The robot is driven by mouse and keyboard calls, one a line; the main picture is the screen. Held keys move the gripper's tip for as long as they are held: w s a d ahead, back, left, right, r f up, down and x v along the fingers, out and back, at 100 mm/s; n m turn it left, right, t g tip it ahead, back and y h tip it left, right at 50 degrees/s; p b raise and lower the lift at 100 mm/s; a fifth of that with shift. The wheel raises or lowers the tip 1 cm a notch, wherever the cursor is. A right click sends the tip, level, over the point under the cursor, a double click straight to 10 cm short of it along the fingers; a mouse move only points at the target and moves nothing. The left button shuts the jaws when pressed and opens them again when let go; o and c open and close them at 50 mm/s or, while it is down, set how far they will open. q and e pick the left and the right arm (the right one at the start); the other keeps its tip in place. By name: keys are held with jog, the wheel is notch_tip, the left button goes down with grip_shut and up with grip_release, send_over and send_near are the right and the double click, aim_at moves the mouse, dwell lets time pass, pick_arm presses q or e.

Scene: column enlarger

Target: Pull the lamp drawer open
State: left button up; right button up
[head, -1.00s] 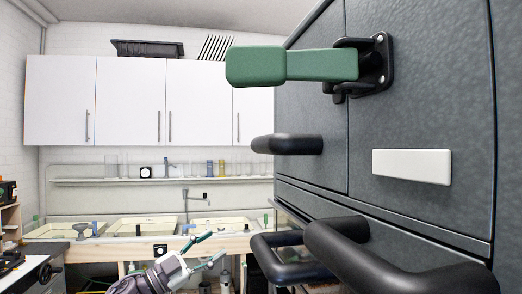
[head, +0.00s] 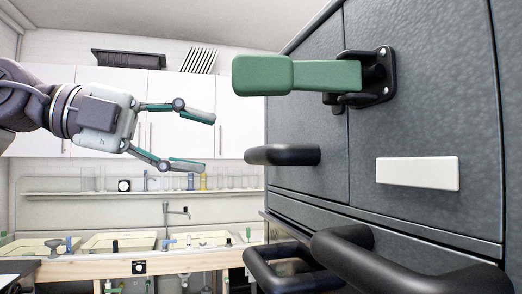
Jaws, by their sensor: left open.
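A large dark grey enlarger housing (head: 420,90) fills the right side, close to me. On it are a green lever (head: 300,75) on a black bracket, a short black bar handle (head: 283,155) and a blank white label (head: 418,173). Lower down are two thick black looped handles, a nearer one (head: 400,265) and a farther one (head: 275,268). I cannot tell which handle is the lamp drawer's; no drawer shows as pulled out. My left gripper (head: 210,141) is open and empty, pointing right, left of the housing and apart from the handles. My right gripper is not in view.
Behind stand white wall cabinets (head: 170,95) with a black tray on top. Below are a shelf (head: 110,193) of glassware, a tap (head: 178,211) and a wooden bench (head: 200,259) with trays. The space between my left gripper and the housing looks free.

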aim_at(253, 154)
pick_arm(q)
jog(key=p+x, duration=0.2)
jog(key=x, duration=0.7)
jog(key=shift+d, duration=0.25)
grip_shut()
